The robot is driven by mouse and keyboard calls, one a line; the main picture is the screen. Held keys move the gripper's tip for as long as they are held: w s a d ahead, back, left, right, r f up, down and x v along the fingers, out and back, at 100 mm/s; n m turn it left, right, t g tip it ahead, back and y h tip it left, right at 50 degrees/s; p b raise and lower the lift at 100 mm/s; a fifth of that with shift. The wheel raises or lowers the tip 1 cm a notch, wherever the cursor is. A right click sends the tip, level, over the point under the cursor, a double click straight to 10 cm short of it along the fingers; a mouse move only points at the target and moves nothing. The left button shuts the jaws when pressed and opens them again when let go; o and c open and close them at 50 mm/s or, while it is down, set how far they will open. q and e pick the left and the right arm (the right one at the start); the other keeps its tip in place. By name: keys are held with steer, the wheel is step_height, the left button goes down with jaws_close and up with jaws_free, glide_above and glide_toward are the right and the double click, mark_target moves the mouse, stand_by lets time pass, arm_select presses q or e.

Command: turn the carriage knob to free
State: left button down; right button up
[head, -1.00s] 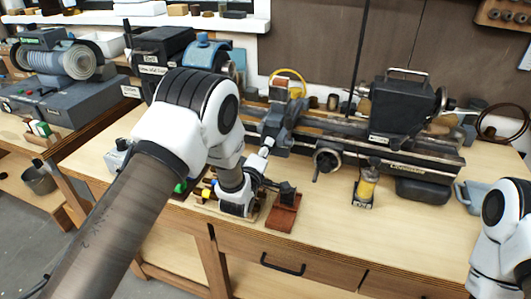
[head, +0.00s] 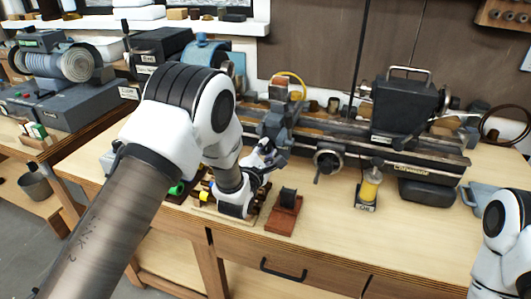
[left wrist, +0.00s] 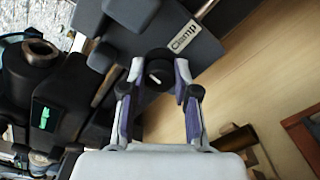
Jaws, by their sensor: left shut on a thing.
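The carriage knob (left wrist: 158,74) is a round black knob with a short white mark, seen face-on in the left wrist view. It sits beside a grey block (left wrist: 185,55) with a "Clamp" label. My left gripper (left wrist: 159,72) has its purple-padded fingers on both sides of the knob and is shut on it. In the head view my left gripper (head: 265,154) is at the front of the lathe (head: 345,140), by the grey carriage part (head: 278,123). The knob is hidden there by the gripper. My right arm shows at the right edge; its gripper is out of frame.
A red-brown stand (head: 284,215) with a black piece is just right of my left gripper. A handwheel (head: 327,162) and a yellow oil bottle (head: 369,187) are farther right. The bench front (head: 330,225) is clear.

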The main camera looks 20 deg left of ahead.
arm_select(q)
steer(key=shift+w+r+n, duration=0.1)
steer(key=shift+r+n, duration=0.2)
steer(key=shift+n, duration=0.5)
steer(key=c, duration=1.1)
jaws_free()
steer(key=shift+o, duration=1.2)
steer(key=shift+d+f, duration=0.1)
steer(key=shift+f, duration=0.05)
steer(key=s, duration=1.2)
steer(key=shift+a, duration=0.2)
